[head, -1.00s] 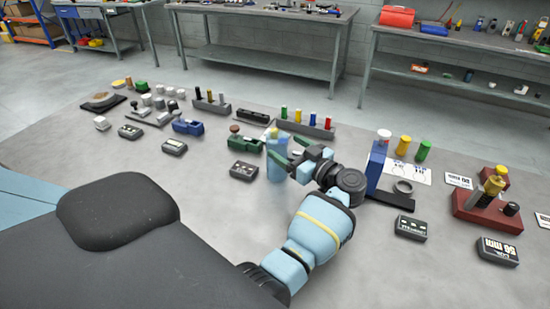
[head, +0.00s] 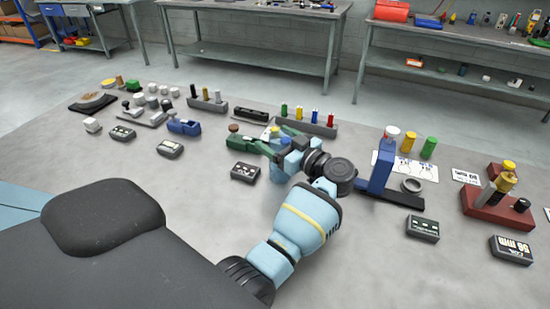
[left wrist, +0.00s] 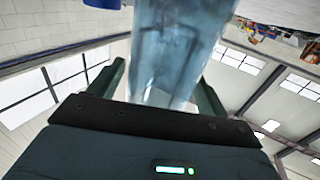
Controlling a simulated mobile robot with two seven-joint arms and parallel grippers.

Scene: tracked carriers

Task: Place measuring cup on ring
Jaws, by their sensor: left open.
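The measuring cup (head: 280,178) is a tall translucent blue vessel on the grey table, partly hidden behind my left gripper in the head view. My left gripper (head: 268,142) is open, with its dark green fingers around the cup's upper part. In the left wrist view the cup (left wrist: 178,50) fills the gap between the two spread fingers; I cannot tell whether they touch it. A small grey ring (head: 412,185) lies flat on the table to the right, beside the base of a blue upright stand (head: 379,165). My right gripper is not in view.
A black label block (head: 245,172) and a green block (head: 243,143) sit left of the cup. The blue stand rises between my gripper and the ring. A red base with cylinders (head: 492,205) is further right.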

